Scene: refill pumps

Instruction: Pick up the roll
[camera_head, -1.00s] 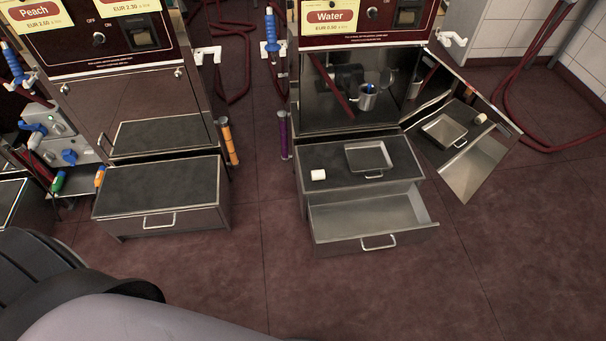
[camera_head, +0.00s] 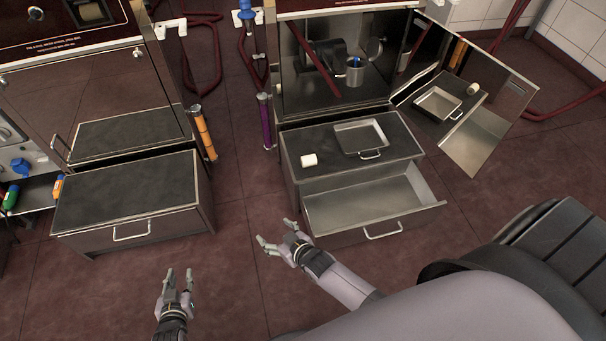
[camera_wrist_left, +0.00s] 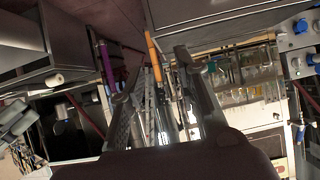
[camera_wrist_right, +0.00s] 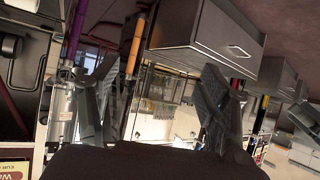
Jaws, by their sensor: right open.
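The roll (camera_head: 308,160) is a small white cylinder. My right gripper (camera_head: 274,240) is open and empty, lower than the roll in the head view and left of the open drawer. My left gripper (camera_head: 178,276) is open and empty over the floor, further left. Neither gripper touches the roll.
A metal tray (camera_head: 361,138) sits right of the roll on the same top. The drawer (camera_head: 372,203) below is pulled out. A mirrored door (camera_head: 487,137) stands open at the right and reflects tray and roll. A closed unit (camera_head: 128,190) stands left; floor between is free.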

